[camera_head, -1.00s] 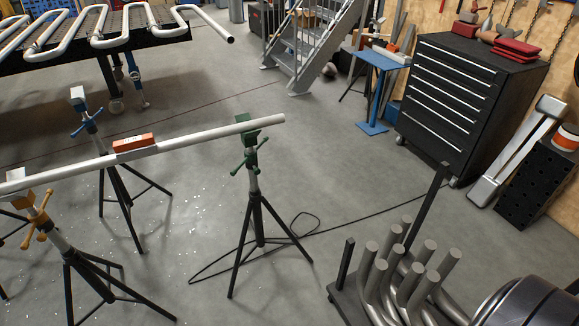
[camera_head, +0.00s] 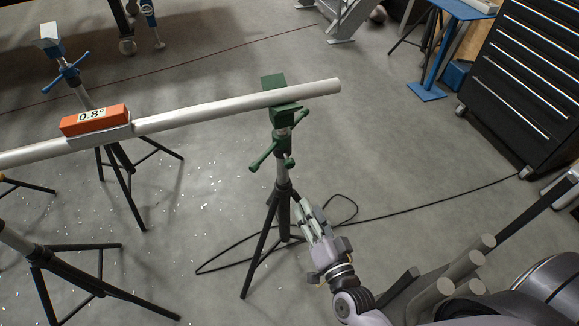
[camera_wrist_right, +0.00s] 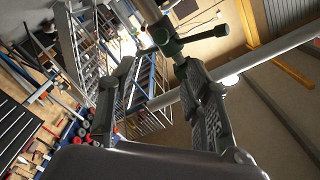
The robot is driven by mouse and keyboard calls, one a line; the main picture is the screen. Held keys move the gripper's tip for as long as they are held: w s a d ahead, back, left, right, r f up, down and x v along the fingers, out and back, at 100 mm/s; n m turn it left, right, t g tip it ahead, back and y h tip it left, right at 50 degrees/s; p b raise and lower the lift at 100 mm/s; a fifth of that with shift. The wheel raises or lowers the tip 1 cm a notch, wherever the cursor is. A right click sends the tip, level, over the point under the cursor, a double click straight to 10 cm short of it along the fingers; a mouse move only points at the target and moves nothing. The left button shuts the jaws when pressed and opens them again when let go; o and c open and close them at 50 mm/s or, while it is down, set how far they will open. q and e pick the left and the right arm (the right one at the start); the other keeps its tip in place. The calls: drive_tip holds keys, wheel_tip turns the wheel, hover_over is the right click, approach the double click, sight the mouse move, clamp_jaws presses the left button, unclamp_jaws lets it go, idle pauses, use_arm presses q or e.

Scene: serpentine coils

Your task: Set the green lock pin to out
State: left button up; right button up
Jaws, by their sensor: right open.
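The green stand head (camera_head: 284,108) holds up the right end of a long pale pipe (camera_head: 215,112). Below it, a green collar carries green handles (camera_head: 263,159) and a small green knob (camera_head: 289,163). I cannot tell for sure which part is the lock pin, or its setting. My right gripper (camera_head: 308,208) is below and right of the collar, beside the stand's black legs, apart from the green parts. In the right wrist view, the open, empty fingers (camera_wrist_right: 158,80) point up toward the green collar (camera_wrist_right: 165,36) and a green handle (camera_wrist_right: 205,33). My left gripper is out of view.
An orange level reading 0.8° (camera_head: 95,119) sits on the pipe. A blue-headed stand (camera_head: 68,76) is at the left. A black cable (camera_head: 420,205) lies on the floor. Grey bent tubes (camera_head: 462,270) stand at lower right, near my arm. A black tool cabinet (camera_head: 525,85) is at right.

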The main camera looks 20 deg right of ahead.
sight(290, 167)
drive_tip(key=w, duration=1.6)
drive_tip(key=shift+a, duration=0.4)
clamp_jaws()
